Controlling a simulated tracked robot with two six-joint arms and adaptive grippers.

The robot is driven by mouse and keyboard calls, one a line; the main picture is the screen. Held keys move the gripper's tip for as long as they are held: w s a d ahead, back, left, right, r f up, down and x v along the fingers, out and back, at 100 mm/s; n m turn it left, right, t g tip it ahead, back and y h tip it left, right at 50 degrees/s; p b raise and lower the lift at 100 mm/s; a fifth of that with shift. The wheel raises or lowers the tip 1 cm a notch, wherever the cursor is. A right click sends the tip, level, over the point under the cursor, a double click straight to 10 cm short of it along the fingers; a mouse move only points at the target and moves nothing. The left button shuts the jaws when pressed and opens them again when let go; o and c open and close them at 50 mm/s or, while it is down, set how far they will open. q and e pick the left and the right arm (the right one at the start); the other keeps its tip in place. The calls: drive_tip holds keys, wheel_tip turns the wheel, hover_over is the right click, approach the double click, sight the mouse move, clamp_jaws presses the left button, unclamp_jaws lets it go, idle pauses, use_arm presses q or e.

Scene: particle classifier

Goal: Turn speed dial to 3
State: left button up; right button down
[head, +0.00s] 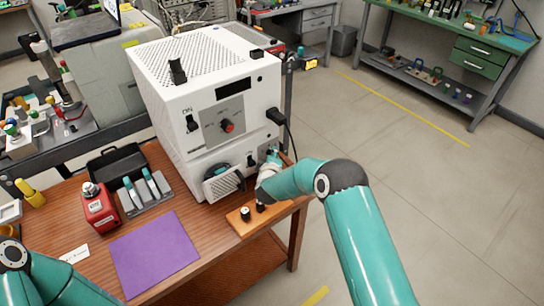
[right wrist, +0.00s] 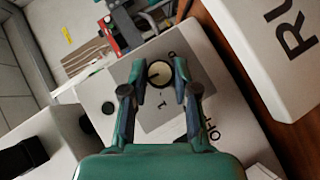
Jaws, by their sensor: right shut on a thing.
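The speed dial (right wrist: 160,73) is a pale round knob with a dark rim on a grey label plate in the right wrist view. A "1" shows on the plate below it. The number it points to is not clear. My right gripper (right wrist: 160,88) has a finger on each side of the dial and is shut on it. In the head view my right gripper (head: 271,158) is at the lower right front of the white machine (head: 205,100), and it hides the dial there. My left arm enters at the bottom left, with its gripper out of view.
A red knob (head: 228,126) is on the machine's upper panel, with a black plug (head: 275,116) at its right. A wooden block with black knobs (head: 246,215), a purple mat (head: 155,252) and a red device (head: 99,207) are on the table. Open floor lies right.

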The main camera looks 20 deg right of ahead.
drive_tip(key=shift+d+r+m+g+y+p, duration=0.1)
drive_tip(key=shift+r+m+g+y+p, duration=0.1)
drive_tip(key=shift+m+g+y+p, duration=1.1)
drive_tip(key=shift+m+y+p, duration=0.1)
drive_tip(key=shift+y+p, duration=0.45)
drive_tip(key=shift+d+m+g+y+p, duration=0.15)
drive_tip(key=shift+m+g+y+p, duration=0.2)
drive_tip(key=shift+y+p, duration=0.2)
drive_tip(key=shift+m+y, duration=0.25)
drive_tip(key=shift+y, duration=0.05)
drive_tip(key=shift+w+f+g+y+b, duration=0.1)
drive_tip(key=shift+f+g+y+b, duration=0.1)
drive_tip(key=shift+g+y+b, duration=0.15)
drive_tip(key=m+y+b, duration=0.1)
drive_tip(key=b, duration=0.2)
drive_tip(key=y+b, duration=0.1)
drive_tip(key=b, duration=0.3)
drive_tip(key=m+g+y+b, duration=0.1)
drive_tip(key=b, duration=0.2)
drive_tip(key=shift+w+d+f+m+y+b, duration=0.1)
drive_tip(key=shift+d+f+m+y+b, duration=0.05)
drive_tip(key=shift+d+m+y+b, duration=0.15)
drive_tip(key=shift+r+y+b, duration=0.3)
drive_tip(key=shift+y+b, duration=0.05)
drive_tip(key=shift+b, duration=0.25)
drive_tip(key=shift+r, duration=0.1)
